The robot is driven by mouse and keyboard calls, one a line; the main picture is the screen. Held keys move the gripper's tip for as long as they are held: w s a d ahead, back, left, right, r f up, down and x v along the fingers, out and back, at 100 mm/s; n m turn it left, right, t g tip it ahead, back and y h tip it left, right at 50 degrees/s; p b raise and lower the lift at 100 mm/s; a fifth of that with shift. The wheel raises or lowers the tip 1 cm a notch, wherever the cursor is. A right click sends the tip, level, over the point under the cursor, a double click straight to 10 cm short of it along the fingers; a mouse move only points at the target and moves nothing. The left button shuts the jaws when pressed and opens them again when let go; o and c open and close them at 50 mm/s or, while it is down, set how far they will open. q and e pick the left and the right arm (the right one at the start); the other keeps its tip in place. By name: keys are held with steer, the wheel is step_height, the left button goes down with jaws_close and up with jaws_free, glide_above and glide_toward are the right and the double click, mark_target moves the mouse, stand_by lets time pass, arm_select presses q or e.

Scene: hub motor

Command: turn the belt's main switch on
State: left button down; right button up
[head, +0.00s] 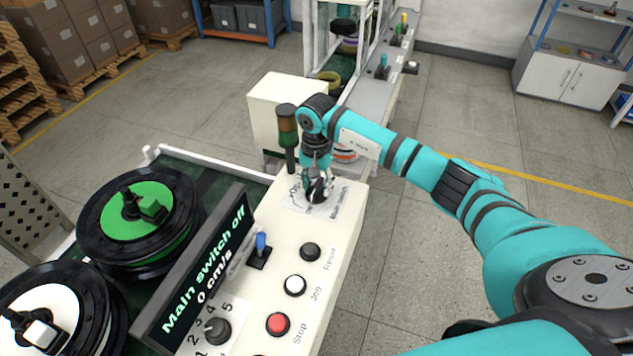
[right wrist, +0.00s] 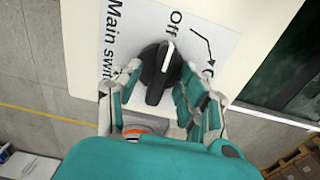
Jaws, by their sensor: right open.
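The main switch is a black rotary knob (right wrist: 157,75) with a white pointer line, on a white label reading "Main switch" and "Off" in the right wrist view. The pointer is at "Off". My right gripper (right wrist: 155,92) is open, with its fingers on either side of the knob; whether they touch it I cannot tell. In the head view my right gripper (head: 318,190) reaches down over the switch label (head: 334,207) and hides most of the knob. The display (head: 205,262) reads "Main switch off" and "0 cm/s". My left gripper is not in view.
The control panel (head: 318,246) carries a blue-handled lever (head: 261,243), a black button (head: 310,251), a white button (head: 294,285), a red button (head: 278,323) and a speed dial (head: 216,331). A signal lamp (head: 288,128) stands close to my right gripper. Wheel-like motors (head: 141,221) lie on the belt.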

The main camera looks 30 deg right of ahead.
jaws_close()
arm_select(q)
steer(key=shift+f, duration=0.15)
